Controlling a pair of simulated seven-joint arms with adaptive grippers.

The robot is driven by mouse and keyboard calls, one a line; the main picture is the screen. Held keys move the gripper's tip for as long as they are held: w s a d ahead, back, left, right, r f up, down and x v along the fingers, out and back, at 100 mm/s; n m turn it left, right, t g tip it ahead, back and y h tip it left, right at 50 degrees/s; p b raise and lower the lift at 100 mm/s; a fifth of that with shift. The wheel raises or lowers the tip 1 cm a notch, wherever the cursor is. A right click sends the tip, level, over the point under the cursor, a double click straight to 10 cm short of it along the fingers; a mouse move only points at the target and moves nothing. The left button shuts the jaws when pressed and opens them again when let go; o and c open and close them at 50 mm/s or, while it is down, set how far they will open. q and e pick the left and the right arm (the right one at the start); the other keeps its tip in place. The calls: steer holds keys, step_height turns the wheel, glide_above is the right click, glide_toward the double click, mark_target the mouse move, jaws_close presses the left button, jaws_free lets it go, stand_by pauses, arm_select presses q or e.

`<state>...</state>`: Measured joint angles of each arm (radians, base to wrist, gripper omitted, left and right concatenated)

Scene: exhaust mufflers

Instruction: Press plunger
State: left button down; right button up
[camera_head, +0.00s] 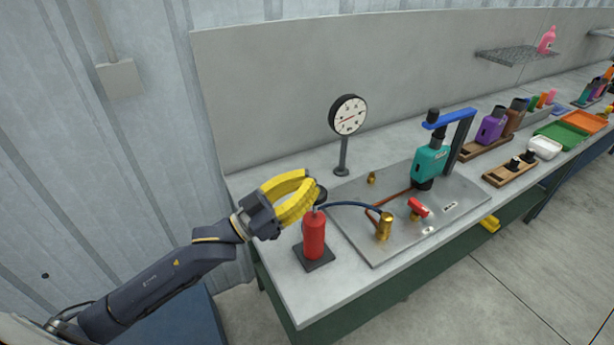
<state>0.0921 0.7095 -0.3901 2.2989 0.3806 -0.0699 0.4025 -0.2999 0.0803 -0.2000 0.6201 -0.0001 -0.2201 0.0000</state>
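A red cylinder (314,236) stands upright on a dark square base at the near left corner of the bench. A black knob (320,196) is at its top, partly hidden by my gripper; this looks like the plunger. My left gripper (308,178) has yellow fingers, bowed apart at the middle with their tips close together. It appears shut, with its tips beside and slightly above the knob. Whether it touches the knob cannot be told. My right gripper is not in view.
A dark hose (347,204) runs from the cylinder to a brass fitting (384,226) on a metal plate (452,213). A dial gauge (348,115) stands behind. A teal device (431,160) under a blue clamp arm (450,118) is to the right. Trays and bottles line the far bench.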

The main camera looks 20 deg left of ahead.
arm_select(q)
steer(key=shift+f, duration=0.2)
steer(key=shift+f, duration=2.8)
steer(key=shift+r, duration=0.1)
step_height(320, 180, up, 4)
steer(key=shift+f, duration=0.15)
steer(key=shift+s+a, duration=0.15)
steer(key=v, duration=0.9)
steer(key=shift+s+a, duration=0.2)
